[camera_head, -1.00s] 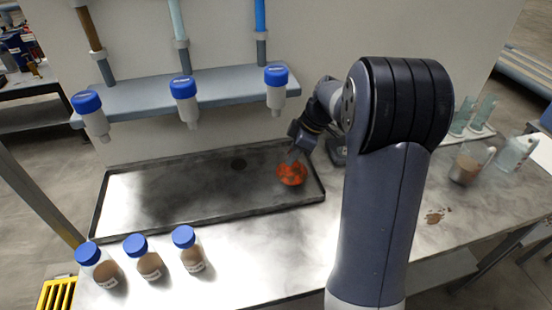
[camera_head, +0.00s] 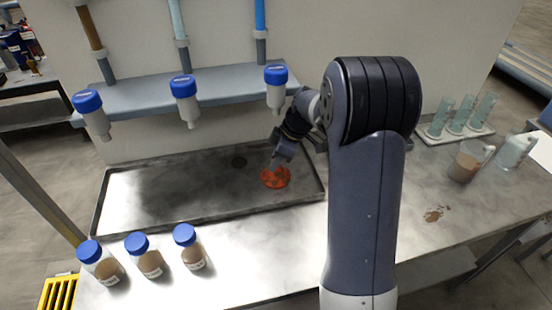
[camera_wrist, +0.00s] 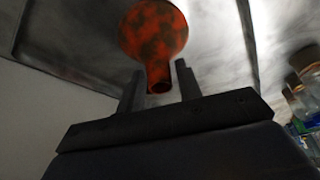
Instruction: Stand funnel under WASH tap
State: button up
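The orange-red funnel (camera_head: 275,178), mottled dark, is at the right part of the dark tray (camera_head: 140,205), below and slightly in front of the right blue-capped tap (camera_head: 276,90). My gripper (camera_head: 273,165) reaches to it from behind. In the wrist view the funnel (camera_wrist: 154,28) has its wide part beyond my fingertips (camera_wrist: 159,68), its narrow stem pointing back between my fingers. The fingers appear closed on its neck, though the contact is dim. I cannot tell whether it touches the tray. Other taps are in the middle (camera_head: 184,100) and left (camera_head: 92,114); their labels are unreadable.
Several blue-capped bottles (camera_head: 148,262) stand before the tray.

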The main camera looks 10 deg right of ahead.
aim_at(286, 173)
jog(key=shift+o, duration=1.2)
jog(key=shift+r, duration=0.15)
jog(key=v, duration=0.7)
jog(key=shift+d+r, duration=0.15)
jog(key=shift+r, duration=0.1)
